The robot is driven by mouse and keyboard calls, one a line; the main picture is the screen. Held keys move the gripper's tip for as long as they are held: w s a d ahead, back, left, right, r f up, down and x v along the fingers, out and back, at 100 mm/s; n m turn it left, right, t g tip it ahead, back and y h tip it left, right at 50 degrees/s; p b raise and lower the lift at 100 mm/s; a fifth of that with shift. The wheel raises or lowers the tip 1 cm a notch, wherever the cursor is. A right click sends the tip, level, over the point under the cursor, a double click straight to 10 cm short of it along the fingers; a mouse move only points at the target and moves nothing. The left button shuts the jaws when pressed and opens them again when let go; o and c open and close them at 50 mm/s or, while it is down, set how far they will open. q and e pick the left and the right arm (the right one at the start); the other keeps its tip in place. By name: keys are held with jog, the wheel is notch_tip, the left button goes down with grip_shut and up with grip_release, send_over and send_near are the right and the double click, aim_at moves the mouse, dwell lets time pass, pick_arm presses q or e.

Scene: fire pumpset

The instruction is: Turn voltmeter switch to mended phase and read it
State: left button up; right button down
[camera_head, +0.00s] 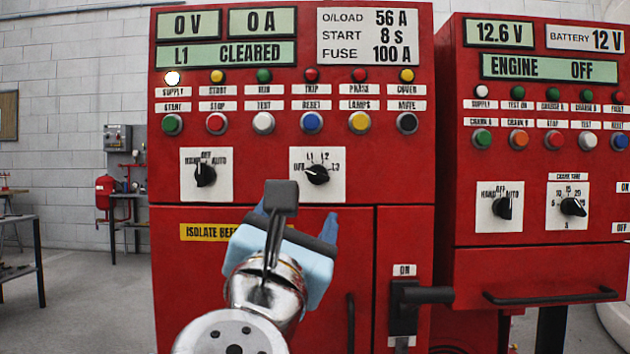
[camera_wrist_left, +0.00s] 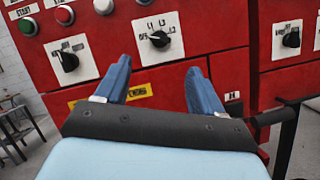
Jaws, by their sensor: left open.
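The voltmeter switch is a black knob (camera_head: 317,174) on a white plate marked OFF, L1, L2 and L3, on the left red panel. Its pointer appears to face left, toward OFF. The switch also shows in the left wrist view (camera_wrist_left: 160,40), just beyond and between my fingers. The volt display (camera_head: 188,24) reads 0 V, and the text display (camera_head: 226,54) reads L1 CLEARED. My left gripper (camera_head: 297,212) is open and empty, below and in front of the switch, apart from it. Its blue fingers also show in the left wrist view (camera_wrist_left: 159,68). My right gripper is out of view.
A HAND/OFF/AUTO knob (camera_head: 205,174) is left of the switch. A row of push buttons with a yellow one (camera_head: 359,122) lies above. A black isolator handle (camera_head: 425,295) sticks out at lower right. A second red panel (camera_head: 540,270) stands to the right.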

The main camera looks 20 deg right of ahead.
aim_at(317, 177)
pick_arm(q)
jog(key=p+x, duration=0.3)
jog(key=x, duration=0.8)
jog(key=shift+w+d, duration=0.2)
jog(key=shift+w, duration=0.2)
jog(key=c, duration=1.1)
jog(key=shift+o, duration=0.2)
